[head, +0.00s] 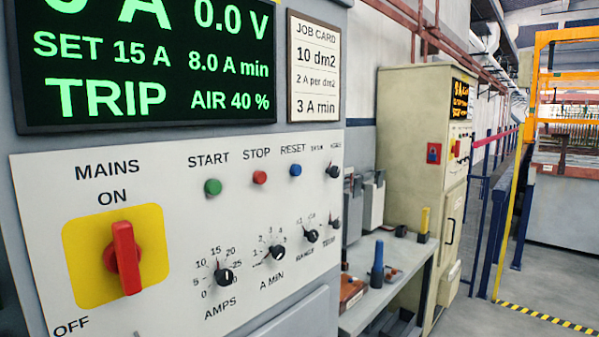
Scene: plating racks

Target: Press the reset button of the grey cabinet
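The grey cabinet (325,165) fills the left of the head view, close to the camera. Its white control panel (130,165) carries a row of small push buttons. The blue button (295,170) under the word RESET is the rightmost of the three buttons. The red STOP button (259,177) and the green START button (212,187) are to its left. The green-lit display (150,65) above reads TRIP, SET 15 A, 0.0 V, 8.0 A min and AIR 40 %. My gripper is not in the head view, and nothing covers the blue button.
A red mains switch (124,258) on a yellow plate and several black knobs, such as the AMPS knob (224,276), stand out from the panel. A bench (365,316) with tools and a cream cabinet (412,140) stand to the right. Bare floor (480,318) shows at lower right.

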